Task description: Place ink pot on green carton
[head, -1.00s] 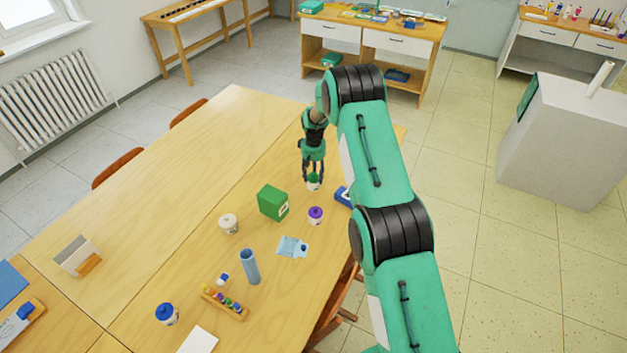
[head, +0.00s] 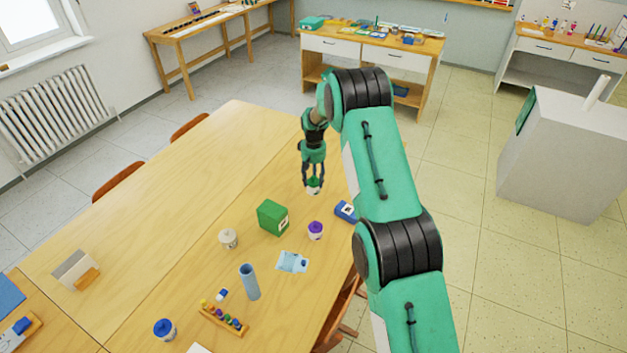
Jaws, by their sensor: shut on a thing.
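My gripper (head: 313,183) points down and is shut on a small white ink pot (head: 313,188) with a green top. The fingers partly hide the pot. It is over the far right part of the wooden table, and I cannot tell exactly how high it is. The green carton (head: 272,217), a box with a white label on its side, stands on the table nearer to me and left of the gripper. The gripper and carton are apart.
Near the carton are a purple-lidded pot (head: 315,230), a pale-lidded pot (head: 228,238), a blue box (head: 345,211) and a light blue packet (head: 292,261). The table (head: 185,190) is clear left of the carton.

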